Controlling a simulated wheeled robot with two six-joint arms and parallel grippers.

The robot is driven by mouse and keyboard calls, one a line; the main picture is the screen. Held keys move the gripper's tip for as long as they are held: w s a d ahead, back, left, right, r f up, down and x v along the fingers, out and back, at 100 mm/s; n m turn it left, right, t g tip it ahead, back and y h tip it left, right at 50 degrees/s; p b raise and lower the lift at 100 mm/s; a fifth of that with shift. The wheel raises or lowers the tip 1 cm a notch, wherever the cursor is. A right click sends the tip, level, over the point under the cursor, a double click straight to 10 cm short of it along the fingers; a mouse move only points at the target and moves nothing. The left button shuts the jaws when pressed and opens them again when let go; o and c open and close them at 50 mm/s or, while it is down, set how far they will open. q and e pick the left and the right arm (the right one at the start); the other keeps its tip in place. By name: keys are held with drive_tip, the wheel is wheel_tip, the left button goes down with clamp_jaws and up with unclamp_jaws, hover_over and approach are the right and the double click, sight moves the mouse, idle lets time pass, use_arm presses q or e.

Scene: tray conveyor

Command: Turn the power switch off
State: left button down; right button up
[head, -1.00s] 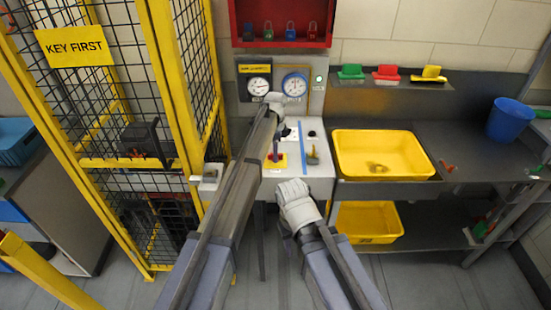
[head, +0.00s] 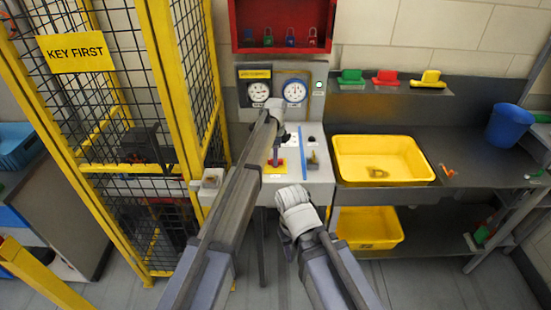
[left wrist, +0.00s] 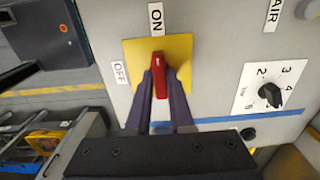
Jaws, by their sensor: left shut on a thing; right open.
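The power switch is a red handle (left wrist: 161,80) on a yellow plate (left wrist: 184,48) in the left wrist view. The label ON is above the handle and OFF is to its left; the handle points up towards ON. My left gripper (left wrist: 160,95) is shut on the handle, one purple finger on each side. In the head view my left gripper (head: 276,152) is over the yellow plate (head: 283,170) on the grey console. My right gripper (head: 286,240) hangs in front of the console, apart from it and empty; its fingers hardly show.
A rotary knob (left wrist: 270,94) with numbers sits right of the switch. Gauges (head: 294,90) stand behind the console, below a red padlock cabinet (head: 325,40). A yellow mesh cage (head: 165,100) is close on the left. A yellow tub (head: 340,172) is on the right.

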use_arm(q)
drive_tip(key=shift+n, duration=0.3)
drive_tip(key=n, duration=0.3)
drive_tip(key=shift+n, duration=0.3)
drive_tip(key=n, duration=0.4)
drive_tip(key=shift+n, duration=0.3)
drive_tip(key=n, duration=0.4)
drive_tip(key=shift+n, duration=2.5)
drive_tip(key=c, duration=0.8)
unclamp_jaws()
